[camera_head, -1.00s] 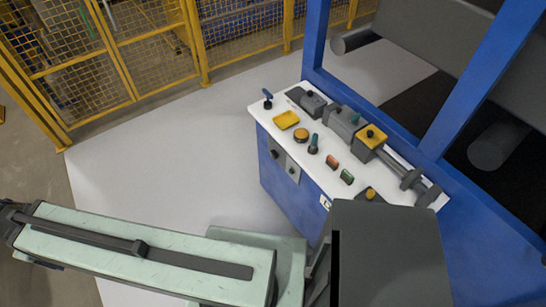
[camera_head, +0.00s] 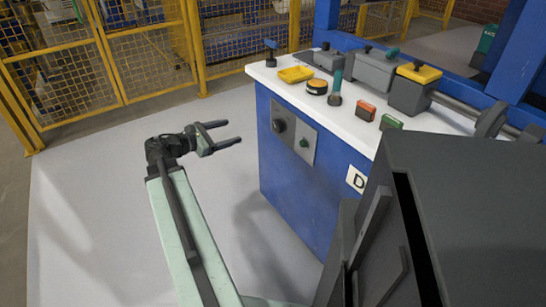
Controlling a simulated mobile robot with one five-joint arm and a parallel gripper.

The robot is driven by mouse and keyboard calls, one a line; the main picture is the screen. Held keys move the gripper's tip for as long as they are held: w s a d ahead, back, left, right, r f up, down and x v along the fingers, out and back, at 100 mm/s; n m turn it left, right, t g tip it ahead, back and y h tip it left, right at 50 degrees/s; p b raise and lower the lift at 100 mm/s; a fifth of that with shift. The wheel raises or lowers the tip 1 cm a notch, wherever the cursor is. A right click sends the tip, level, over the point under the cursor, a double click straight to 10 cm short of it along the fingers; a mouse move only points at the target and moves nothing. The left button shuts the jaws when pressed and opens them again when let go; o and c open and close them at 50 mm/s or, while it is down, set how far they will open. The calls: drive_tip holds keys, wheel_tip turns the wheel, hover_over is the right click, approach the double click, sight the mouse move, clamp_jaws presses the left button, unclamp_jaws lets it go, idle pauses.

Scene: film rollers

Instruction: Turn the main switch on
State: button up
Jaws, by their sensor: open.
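A grey panel (camera_head: 293,143) is set in the blue side of the control cabinet (camera_head: 275,185). It carries a dark round knob (camera_head: 279,126) at its left and a small green knob (camera_head: 304,143) at its right. No readable label shows which one is the main switch, and their settings are too small to tell. My gripper (camera_head: 234,133) is open and empty, left of the cabinet. Its two dark fingers point right toward the panel, apparently with a gap between them and the cabinet.
A yellow mesh fence (camera_head: 60,60) stands behind. The pale floor left of the cabinet is clear.

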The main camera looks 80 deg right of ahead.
sight(275, 127)
drive_tip(key=s+d+f+g+b, duration=0.1)
drive_tip(key=s+d, duration=0.2)
drive_tip(key=s, duration=0.1)
drive_tip(key=s+d+f+n+g+b, duration=0.1)
drive_tip(key=s+d, duration=0.1)
drive_tip(key=s, duration=0.3)
drive_tip(key=s+d+f+b, duration=0.1)
drive_tip(key=s+d+b, duration=0.1)
drive_tip(key=s, duration=0.3)
drive_tip(key=shift+s+d+n+g, duration=0.15)
drive_tip(key=shift+d+n+g, duration=0.2)
drive_tip(key=shift+d, duration=0.45)
